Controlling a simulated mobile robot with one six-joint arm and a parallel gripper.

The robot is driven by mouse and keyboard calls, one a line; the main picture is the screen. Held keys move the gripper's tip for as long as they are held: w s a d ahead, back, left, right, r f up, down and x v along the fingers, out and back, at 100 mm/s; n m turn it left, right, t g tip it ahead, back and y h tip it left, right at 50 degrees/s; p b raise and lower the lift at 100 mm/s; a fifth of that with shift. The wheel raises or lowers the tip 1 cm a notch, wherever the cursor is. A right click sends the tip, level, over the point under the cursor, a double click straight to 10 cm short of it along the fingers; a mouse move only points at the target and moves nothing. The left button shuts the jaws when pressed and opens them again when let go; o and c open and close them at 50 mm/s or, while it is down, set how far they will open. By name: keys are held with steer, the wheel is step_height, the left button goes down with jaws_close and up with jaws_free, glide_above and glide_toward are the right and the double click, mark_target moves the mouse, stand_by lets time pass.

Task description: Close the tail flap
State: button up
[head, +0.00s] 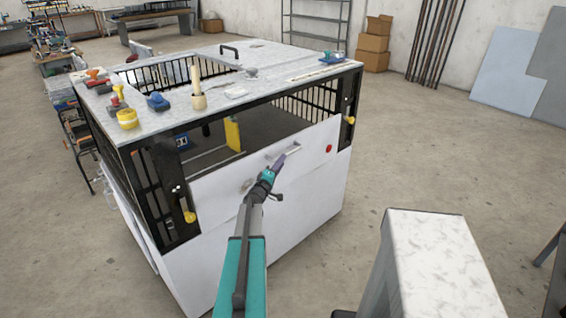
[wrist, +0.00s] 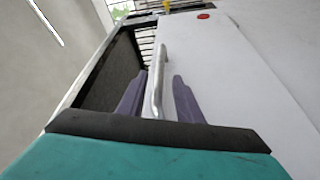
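The tail flap (head: 312,158) is a white panel on the near side of a large box-shaped unit, with a red dot near its right end. It stands roughly upright; I cannot tell how far it leans outward. An opening with a dark interior shows above its top edge. The flap also shows in the wrist view (wrist: 225,75). Its metal bar handle (wrist: 159,80) lies between the two purple fingers of my gripper (wrist: 158,95), which are apart, with visible space on both sides. In the head view my gripper (head: 278,163) is at the handle (head: 289,149).
Yellow-handled latches sit on the dark posts left (head: 189,215) and right (head: 350,119) of the flap. Tools, including a yellow item (head: 127,119), lie on the unit's top (head: 185,109). A pale block (head: 435,255) stands at the front right. Open floor lies right.

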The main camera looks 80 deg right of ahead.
steer(key=shift+b+v, duration=0.6)
steer(key=shift+v, duration=2.1)
